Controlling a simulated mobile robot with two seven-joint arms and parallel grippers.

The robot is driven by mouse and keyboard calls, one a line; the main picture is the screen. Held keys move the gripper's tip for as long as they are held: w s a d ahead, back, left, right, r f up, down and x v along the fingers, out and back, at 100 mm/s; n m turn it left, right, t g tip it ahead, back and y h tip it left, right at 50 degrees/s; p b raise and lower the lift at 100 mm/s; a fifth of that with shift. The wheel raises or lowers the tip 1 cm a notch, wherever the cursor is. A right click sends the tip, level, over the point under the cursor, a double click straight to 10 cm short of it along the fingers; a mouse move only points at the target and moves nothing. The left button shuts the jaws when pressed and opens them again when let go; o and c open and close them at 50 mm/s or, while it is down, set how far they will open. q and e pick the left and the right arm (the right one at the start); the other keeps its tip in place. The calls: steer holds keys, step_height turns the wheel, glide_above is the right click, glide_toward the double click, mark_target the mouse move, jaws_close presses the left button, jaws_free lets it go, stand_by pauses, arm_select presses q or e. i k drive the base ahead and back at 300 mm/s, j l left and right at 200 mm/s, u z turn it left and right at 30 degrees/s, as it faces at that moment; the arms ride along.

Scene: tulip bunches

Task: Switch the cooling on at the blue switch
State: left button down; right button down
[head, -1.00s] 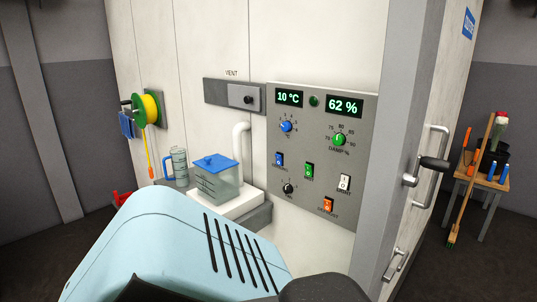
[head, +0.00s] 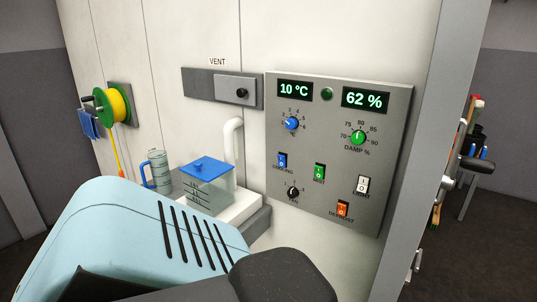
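The blue cooling switch (head: 282,161) is a small rocker at the left of the grey control panel (head: 345,95). Its label below is partly legible as cooling. Beside it on the panel are the green mist switch (head: 319,172), the white light switch (head: 362,184) and the orange defrost switch (head: 342,208). The displays read 10 °C and 62 %. Which way the blue rocker is tipped is too small to tell. Neither gripper is in view; light blue and dark parts of my own body fill the lower left and bottom.
A water tank with a blue lid (head: 205,167) stands on a white base left of the panel, with a white pipe (head: 232,138) behind it. A measuring jug (head: 157,170) and a yellow reel (head: 115,105) are further left. A door handle (head: 455,172) juts out at right.

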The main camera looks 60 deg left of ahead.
mark_target(282, 159)
steer(key=k+j, duration=0.1)
steer(key=j, duration=0.3)
steer(key=k+j, duration=0.1)
steer(key=j, duration=0.3)
steer(key=k+j, duration=0.1)
steer(key=j, duration=0.25)
steer(key=k+j, duration=0.1)
steer(key=j, duration=0.3)
